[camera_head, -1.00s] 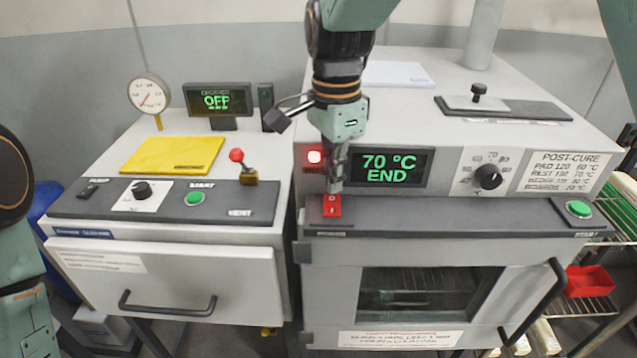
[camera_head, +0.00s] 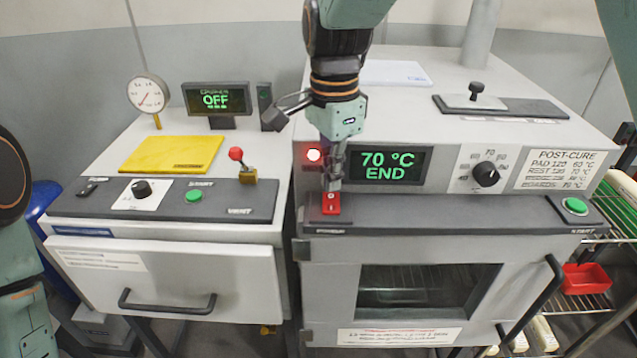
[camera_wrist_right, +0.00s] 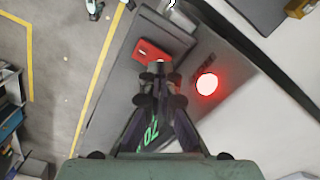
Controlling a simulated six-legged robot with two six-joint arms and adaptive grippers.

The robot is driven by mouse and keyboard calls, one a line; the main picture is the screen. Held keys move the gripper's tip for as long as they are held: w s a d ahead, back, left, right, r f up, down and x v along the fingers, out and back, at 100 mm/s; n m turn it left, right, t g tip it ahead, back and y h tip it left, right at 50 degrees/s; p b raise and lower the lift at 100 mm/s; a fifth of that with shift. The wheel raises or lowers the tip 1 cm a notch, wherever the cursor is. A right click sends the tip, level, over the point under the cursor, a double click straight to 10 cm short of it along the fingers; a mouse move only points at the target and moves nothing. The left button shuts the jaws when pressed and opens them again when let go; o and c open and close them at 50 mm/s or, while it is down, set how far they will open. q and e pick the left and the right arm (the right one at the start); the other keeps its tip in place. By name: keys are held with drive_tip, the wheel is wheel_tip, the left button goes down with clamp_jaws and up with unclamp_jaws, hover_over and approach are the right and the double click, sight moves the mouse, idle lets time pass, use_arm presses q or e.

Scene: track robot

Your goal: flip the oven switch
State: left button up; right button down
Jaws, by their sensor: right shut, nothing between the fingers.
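The oven (camera_head: 330,270) stands at the right in the head view, with a display (camera_head: 388,165) reading "70 °C END". Its red rocker switch (camera_head: 331,203) sits on the dark ledge at the left end. The switch also shows in the right wrist view (camera_wrist_right: 150,50). My right gripper (camera_head: 333,186) points down with its fingers shut and empty, its tips just above or at the switch's back edge; I cannot tell if they touch. A red lamp (camera_head: 314,155) glows beside the fingers. My left gripper is not in view; only part of my left arm shows at the left edge.
A knob (camera_head: 487,174) and green start button (camera_head: 576,206) are on the oven's right side. A red bin (camera_head: 585,278) sits on the right rack.

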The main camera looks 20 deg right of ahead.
drive_tip(key=shift+s+d, duration=0.1)
drive_tip(key=shift+f, duration=0.1)
drive_tip(key=shift+w+f, duration=0.25)
drive_tip(key=shift+w, duration=0.05)
drive_tip(key=shift+s+f, duration=0.1)
drive_tip(key=shift+s, duration=0.2)
drive_tip(key=shift+f, duration=0.1)
drive_tip(key=shift+w+f, duration=0.25)
drive_tip(key=shift+w, duration=0.05)
drive_tip(key=shift+s+f, duration=0.1)
drive_tip(key=shift+s, duration=0.15)
